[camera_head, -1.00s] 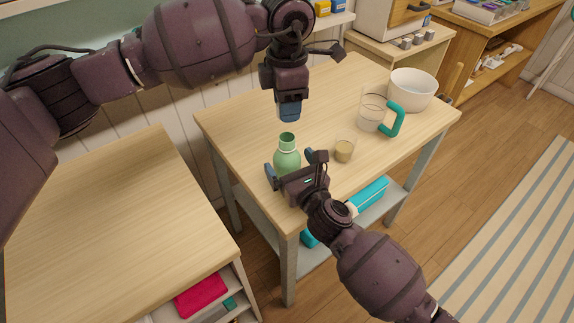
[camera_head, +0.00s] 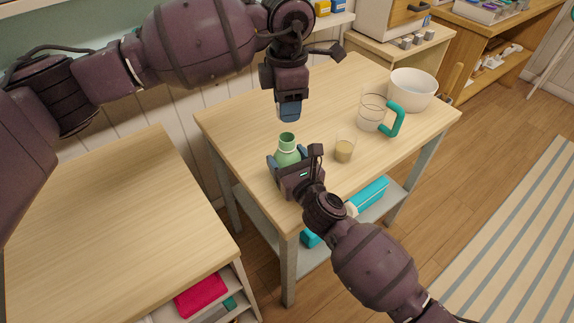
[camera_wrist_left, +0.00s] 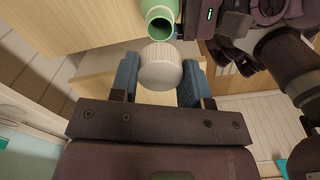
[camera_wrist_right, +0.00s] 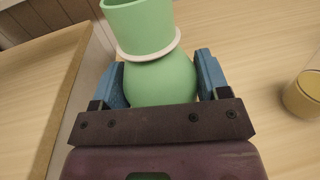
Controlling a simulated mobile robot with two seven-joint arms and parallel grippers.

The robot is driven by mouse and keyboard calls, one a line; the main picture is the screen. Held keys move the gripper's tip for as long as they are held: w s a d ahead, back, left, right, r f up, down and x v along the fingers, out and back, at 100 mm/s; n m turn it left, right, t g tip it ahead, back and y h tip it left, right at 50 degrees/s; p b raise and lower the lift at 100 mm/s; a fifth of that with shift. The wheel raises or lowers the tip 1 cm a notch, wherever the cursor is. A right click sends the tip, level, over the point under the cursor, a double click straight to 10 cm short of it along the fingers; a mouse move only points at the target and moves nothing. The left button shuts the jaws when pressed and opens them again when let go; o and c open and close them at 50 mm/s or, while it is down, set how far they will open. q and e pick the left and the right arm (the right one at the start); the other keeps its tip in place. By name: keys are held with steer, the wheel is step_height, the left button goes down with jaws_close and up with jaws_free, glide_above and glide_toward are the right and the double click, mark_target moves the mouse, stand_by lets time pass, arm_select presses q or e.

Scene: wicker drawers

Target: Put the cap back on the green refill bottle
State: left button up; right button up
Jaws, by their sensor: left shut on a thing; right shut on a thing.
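The green refill bottle (camera_head: 287,151) stands upright on the small wooden table, its mouth open and uncapped. My right gripper (camera_head: 291,164) is shut on its body; in the right wrist view the blue fingers (camera_wrist_right: 161,80) flank the green bottle (camera_wrist_right: 160,75) below its pale collar ring. My left gripper (camera_head: 289,112) is above the bottle, pointing down. In the left wrist view it is shut on a white ribbed cap (camera_wrist_left: 160,68), between its blue fingers. The bottle's open mouth (camera_wrist_left: 160,24) shows beyond the cap, apart from it. The cap is hidden in the head view.
A glass of tan contents (camera_head: 344,150) stands close right of the bottle. A clear pitcher with teal handle (camera_head: 396,118) and a white bowl (camera_head: 412,90) stand farther right. Another wooden surface (camera_head: 110,230) is at left. The table's back left is clear.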

mark_target(287, 137)
steer(key=shift+c, duration=0.6)
arm_select(q)
steer(key=shift+f, duration=2.5)
steer(key=shift+f, duration=0.9)
steer(key=shift+f, duration=0.6)
